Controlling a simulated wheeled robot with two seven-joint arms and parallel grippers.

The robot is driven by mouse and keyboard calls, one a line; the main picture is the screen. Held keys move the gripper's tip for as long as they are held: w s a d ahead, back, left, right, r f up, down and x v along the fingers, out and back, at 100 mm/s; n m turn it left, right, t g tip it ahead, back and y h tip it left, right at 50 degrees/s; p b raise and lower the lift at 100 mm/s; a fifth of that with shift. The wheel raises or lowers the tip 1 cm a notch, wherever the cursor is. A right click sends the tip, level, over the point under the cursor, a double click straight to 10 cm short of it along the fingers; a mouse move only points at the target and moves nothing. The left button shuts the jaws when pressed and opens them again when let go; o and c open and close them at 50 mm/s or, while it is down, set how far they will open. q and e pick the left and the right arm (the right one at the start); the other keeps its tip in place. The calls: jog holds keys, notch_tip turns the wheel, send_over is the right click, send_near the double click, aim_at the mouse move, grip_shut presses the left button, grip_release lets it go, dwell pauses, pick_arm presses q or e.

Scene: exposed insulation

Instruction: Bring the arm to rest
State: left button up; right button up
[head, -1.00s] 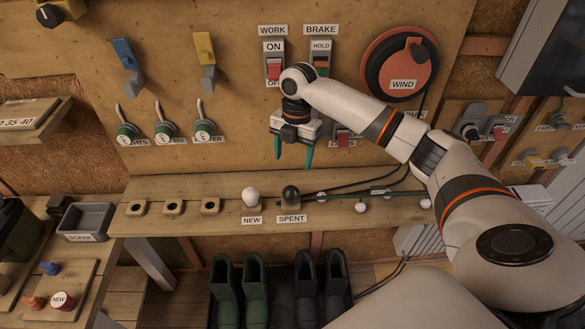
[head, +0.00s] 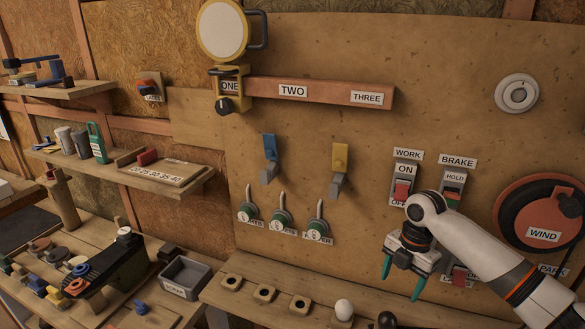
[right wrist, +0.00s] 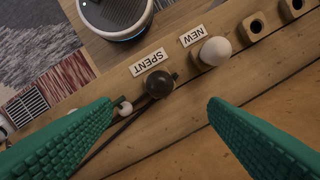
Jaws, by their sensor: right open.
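My right arm reaches in from the lower right in the head view. Its gripper (head: 401,285) hangs fingers down in front of the board (head: 300,170), just below the WORK switch (head: 402,190). The green fingers are apart with nothing between them. In the right wrist view the open gripper (right wrist: 160,108) is above the shelf, with the dark SPENT bulb (right wrist: 158,83) and the white NEW bulb (right wrist: 215,50) beyond the fingertips. My left gripper is not in view.
The shelf (head: 260,310) below holds wooden sockets and the white bulb (head: 344,309). The red WIND reel (head: 540,215) is right of my arm. Levers (head: 282,215) stick out from the board to the left. A grey scrap bin (head: 185,277) stands at lower left.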

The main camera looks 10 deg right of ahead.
jog(key=s+a+f+m+t+y, duration=0.1)
jog(key=s+a+f+m+t, duration=0.1)
jog(key=s+a+f+m, duration=1)
jog(key=s+m+t+h, duration=0.2)
jog(key=s+m, duration=0.8)
jog(key=s, duration=0.6)
notch_tip(320, 180, down, 25)
jog(key=a+g, duration=0.1)
jog(key=s+d+f+g, duration=0.1)
jog(key=s+d+f, duration=0.1)
jog(key=s+f, duration=1.4)
jog(key=shift+s+d+f+n, duration=0.35)
jog(key=shift+s+d+n, duration=0.05)
jog(key=shift+s, duration=0.2)
